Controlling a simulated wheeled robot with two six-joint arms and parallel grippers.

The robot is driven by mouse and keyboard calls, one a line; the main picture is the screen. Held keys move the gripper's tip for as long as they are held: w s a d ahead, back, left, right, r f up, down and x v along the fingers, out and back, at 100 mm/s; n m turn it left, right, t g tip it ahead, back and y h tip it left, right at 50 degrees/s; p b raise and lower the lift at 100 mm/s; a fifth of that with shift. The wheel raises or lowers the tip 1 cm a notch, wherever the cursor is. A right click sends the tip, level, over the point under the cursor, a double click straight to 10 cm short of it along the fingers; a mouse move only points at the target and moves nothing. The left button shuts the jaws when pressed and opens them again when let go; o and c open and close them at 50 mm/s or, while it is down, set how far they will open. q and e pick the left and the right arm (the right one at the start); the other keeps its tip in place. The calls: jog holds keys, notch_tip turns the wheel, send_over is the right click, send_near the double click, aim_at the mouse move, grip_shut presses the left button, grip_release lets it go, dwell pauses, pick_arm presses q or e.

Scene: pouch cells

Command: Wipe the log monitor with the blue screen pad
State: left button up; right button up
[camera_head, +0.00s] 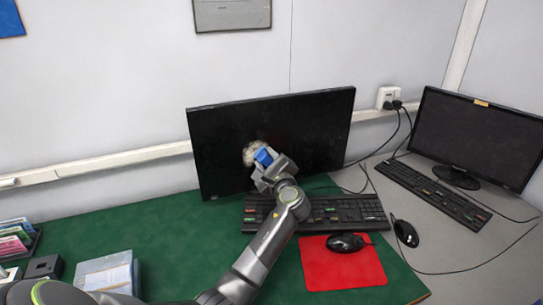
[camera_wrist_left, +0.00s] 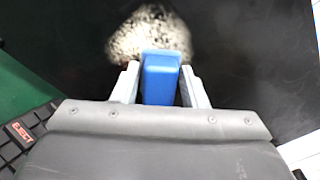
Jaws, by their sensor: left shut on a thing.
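The log monitor (camera_head: 310,125) stands at the back of the green table, with a dark screen. A pale speckled smudge (camera_head: 250,153) lies on its screen left of centre, and it also shows in the left wrist view (camera_wrist_left: 148,32). My left gripper (camera_head: 268,168) is shut on the blue screen pad (camera_head: 264,156) and holds it at the lower edge of the smudge. In the left wrist view the blue pad (camera_wrist_left: 160,78) sits between both fingers. Whether the pad touches the screen I cannot tell. My right gripper is not in view.
A black keyboard (camera_head: 335,211) lies below the monitor, under my left arm. A mouse (camera_head: 345,242) rests on a red mat (camera_head: 318,268). A second monitor (camera_head: 478,135) and keyboard (camera_head: 430,190) stand on the grey desk at right. Small boxes (camera_head: 105,272) lie at front left.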

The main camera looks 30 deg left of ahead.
aim_at(242, 152)
pick_arm(q)
jog(key=shift+s+a+r+p, duration=0.15)
jog(key=shift+s+a+p, duration=0.25)
jog(key=shift+s+a, duration=0.25)
jog(key=shift+s, duration=0.2)
jog(key=shift+s+a+p, duration=0.7)
jog(key=shift+p, duration=0.25)
jog(key=shift+s+a+p, duration=0.45)
jog(key=shift+s+a, duration=0.15)
jog(key=shift+s, duration=0.1)
jog(key=shift+r+p, duration=0.7)
jog(key=shift+p, duration=0.15)
jog(key=shift+w+d+f+b, duration=0.2)
jog(key=shift+w+d+b, duration=0.1)
jog(key=shift+w+b, duration=0.1)
jog(key=shift+w+d+b, duration=0.5)
jog(key=shift+w+d, duration=0.55)
jog(key=shift+w, duration=0.05)
jog(key=shift+w+d+b, duration=0.75)
jog(key=shift+w+d, duration=0.1)
jog(key=shift+w, duration=0.2)
jog(key=shift+w+d, duration=0.25)
jog(key=shift+w, duration=0.1)
jog(key=shift+r, duration=0.15)
jog(key=shift+s+a+p, duration=0.45)
jog(key=shift+s+p, duration=0.05)
jog(key=shift+p, duration=0.3)
jog(key=shift+s+a+p, duration=0.7)
jog(key=shift+s+a, duration=0.1)
jog(key=shift+s, duration=0.15)
